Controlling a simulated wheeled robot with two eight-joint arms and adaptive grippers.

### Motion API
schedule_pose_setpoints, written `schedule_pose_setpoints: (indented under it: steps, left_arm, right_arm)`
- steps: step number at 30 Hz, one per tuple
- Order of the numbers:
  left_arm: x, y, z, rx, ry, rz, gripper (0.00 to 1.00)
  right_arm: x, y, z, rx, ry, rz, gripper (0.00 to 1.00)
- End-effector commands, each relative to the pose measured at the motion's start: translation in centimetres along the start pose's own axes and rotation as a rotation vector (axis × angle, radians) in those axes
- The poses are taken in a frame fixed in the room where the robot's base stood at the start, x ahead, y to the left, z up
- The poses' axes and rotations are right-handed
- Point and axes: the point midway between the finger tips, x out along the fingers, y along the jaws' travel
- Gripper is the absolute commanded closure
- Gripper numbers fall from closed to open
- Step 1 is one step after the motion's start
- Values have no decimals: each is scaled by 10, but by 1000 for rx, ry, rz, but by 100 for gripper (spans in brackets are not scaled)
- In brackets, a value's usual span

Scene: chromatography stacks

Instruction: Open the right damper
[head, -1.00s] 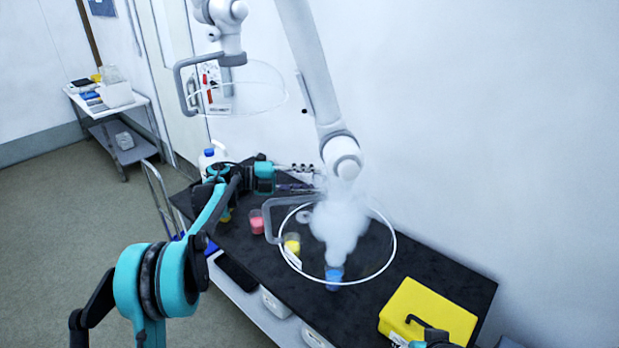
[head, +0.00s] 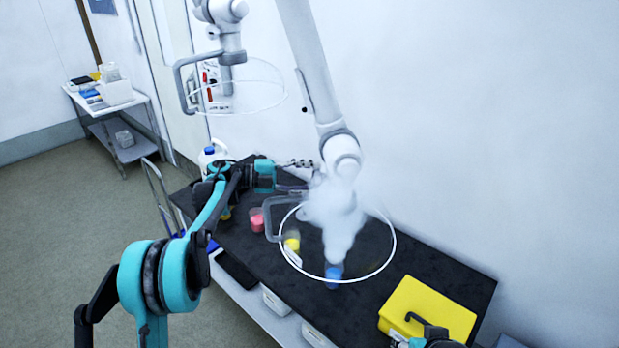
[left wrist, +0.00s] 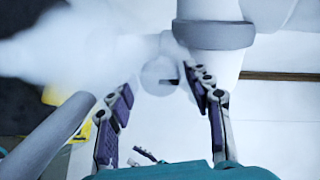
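The right extraction arm (head: 318,75) comes down from the top, with a clear round hood (head: 395,245) at its lower end over the bench. In the left wrist view a pale round knob with a small dark tab (left wrist: 158,76), which looks like the right damper, sits beside the white pipe (left wrist: 222,62). My left gripper (head: 308,177) is beside the arm's lower joint in the head view. In the left wrist view my left gripper (left wrist: 165,92) has its fingers apart, with the knob seen between or just beyond their tips. Contact cannot be told.
White vapour (head: 335,215) rises from a blue container (head: 334,272) under the hood. Pink (head: 257,220) and yellow (head: 292,242) containers and a yellow case (head: 430,308) stand on the black bench (head: 420,263). A second hood (head: 262,88) hangs at upper left.

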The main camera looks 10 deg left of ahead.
Motion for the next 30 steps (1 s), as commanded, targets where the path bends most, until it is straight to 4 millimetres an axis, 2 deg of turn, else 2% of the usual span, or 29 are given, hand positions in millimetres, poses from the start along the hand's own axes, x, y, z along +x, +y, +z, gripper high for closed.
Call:
schedule_pose_setpoints:
  steps: [8,12,17,24,30]
  left_arm:
    - [0,0,0,1,-1,-1,39]
    - [-8,0,1,1,-2,-1,39]
    - [-36,0,1,0,-5,-1,39]
    - [-89,0,1,0,-3,-1,39]
    - [-114,0,1,1,-1,-1,39]
  right_arm:
    - [0,0,0,0,0,0,48]
    - [0,0,0,0,0,0,48]
    - [0,0,0,0,0,0,48]
    - [0,0,0,0,0,0,48]
    - [0,0,0,0,0,0,48]
